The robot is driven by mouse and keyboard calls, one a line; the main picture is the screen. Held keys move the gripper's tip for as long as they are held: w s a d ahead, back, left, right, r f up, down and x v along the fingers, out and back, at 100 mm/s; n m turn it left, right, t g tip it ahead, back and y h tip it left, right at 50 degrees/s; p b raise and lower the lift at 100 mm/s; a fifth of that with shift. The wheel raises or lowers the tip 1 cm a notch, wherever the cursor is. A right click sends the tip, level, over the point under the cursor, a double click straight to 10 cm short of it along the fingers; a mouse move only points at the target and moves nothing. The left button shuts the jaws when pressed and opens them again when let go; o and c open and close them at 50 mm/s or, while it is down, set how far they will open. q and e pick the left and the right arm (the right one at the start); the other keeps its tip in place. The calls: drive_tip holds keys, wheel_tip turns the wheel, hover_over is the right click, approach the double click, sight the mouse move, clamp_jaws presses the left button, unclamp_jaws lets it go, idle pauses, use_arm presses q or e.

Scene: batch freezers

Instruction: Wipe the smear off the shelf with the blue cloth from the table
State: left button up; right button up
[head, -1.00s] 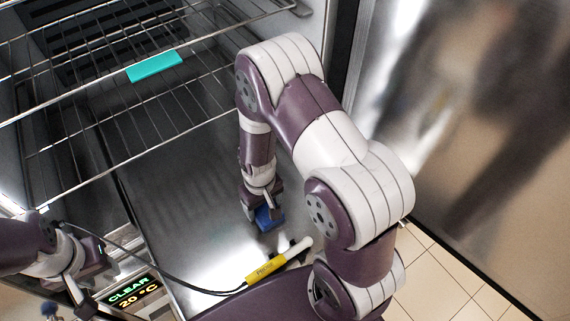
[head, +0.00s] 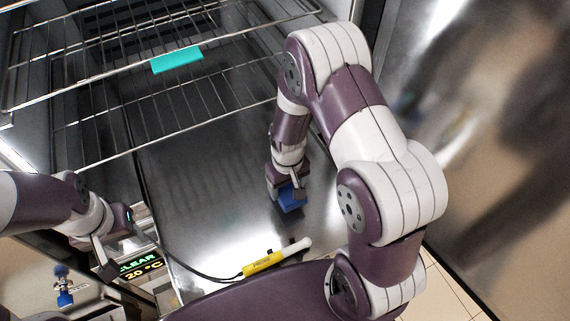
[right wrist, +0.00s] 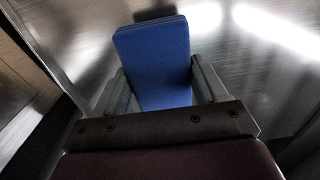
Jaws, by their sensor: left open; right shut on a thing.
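The blue cloth (head: 291,197) is a folded block in my right gripper (head: 285,183). The gripper is shut on it, low over the bright metal bottom (head: 215,215) of the cabinet. In the right wrist view the cloth (right wrist: 155,60) stands out between the two fingers (right wrist: 160,92). I cannot tell whether it touches the metal. Faint darker streaks show on the metal left of the cloth; I cannot tell smear from reflection. My left gripper (head: 122,252) is open and empty at the lower left, by the display.
A yellow probe (head: 262,263) with a white handle and black cable lies at the front edge. A lit display (head: 138,265) is left of it. Wire racks (head: 160,145) hang above the bottom; a teal block (head: 177,58) lies on one. A metal door or panel (head: 480,150) stands at right.

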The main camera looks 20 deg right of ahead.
drive_tip(key=shift+r+p, duration=0.3)
drive_tip(key=shift+r, duration=0.35)
drive_tip(key=shift+w+d+r+p, duration=0.1)
drive_tip(key=shift+d+r+p, duration=0.15)
drive_tip(key=shift+r+p, duration=0.75)
drive_tip(key=shift+r, duration=0.25)
drive_tip(key=shift+a+r, duration=0.1)
drive_tip(key=shift+a, duration=0.05)
